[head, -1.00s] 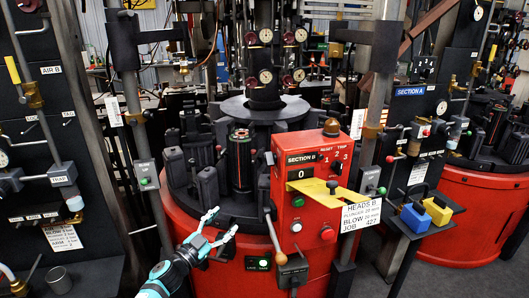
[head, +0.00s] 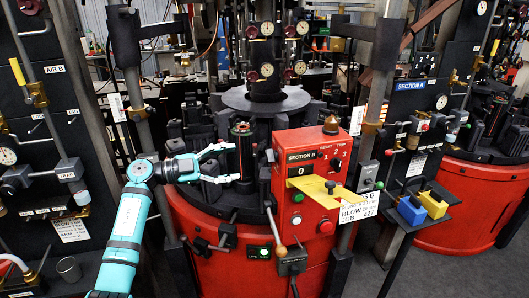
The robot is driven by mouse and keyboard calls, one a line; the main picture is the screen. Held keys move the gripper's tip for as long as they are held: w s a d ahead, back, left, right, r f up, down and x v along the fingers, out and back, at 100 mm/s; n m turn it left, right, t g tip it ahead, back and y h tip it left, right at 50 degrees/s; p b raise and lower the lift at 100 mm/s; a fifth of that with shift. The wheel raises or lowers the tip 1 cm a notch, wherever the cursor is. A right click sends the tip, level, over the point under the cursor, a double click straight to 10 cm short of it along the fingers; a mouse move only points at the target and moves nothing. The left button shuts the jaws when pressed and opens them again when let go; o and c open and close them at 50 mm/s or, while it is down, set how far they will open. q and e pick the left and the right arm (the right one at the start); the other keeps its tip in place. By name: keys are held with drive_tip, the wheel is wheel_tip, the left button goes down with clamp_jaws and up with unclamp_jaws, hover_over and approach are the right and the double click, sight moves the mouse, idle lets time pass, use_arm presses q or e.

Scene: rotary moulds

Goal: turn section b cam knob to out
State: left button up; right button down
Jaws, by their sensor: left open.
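The red section B control box (head: 305,180) stands right of centre, with a "SECTION B" label, a 0 display and several buttons. I cannot tell for sure which part is the cam knob. Small black handles (head: 228,236) sit on the red drum's front rim, left of a green-lit switch plate (head: 258,252); their labels are not readable. My left gripper (head: 235,163) is open and empty, its fingers pointing right, in front of the dark ringed mould cylinder (head: 243,150) and above the rim handles. Any contact with the cylinder is unclear. My right gripper is out of view.
The red drum (head: 225,270) carries upright dark mould blocks. A long lever (head: 275,228) slants down the box's left side. A yellow plate (head: 315,190) juts from the box's front. A side stand holds blue (head: 411,212) and yellow (head: 435,206) blocks.

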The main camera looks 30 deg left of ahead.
sight(273, 156)
use_arm(q)
drive_tip(key=p+x, duration=0.2)
drive_tip(key=x, duration=0.8)
drive_tip(key=shift+s, duration=0.1)
drive_tip(key=shift+c, duration=0.2)
drive_tip(key=c, duration=1.1)
drive_tip(key=shift+f, duration=0.1)
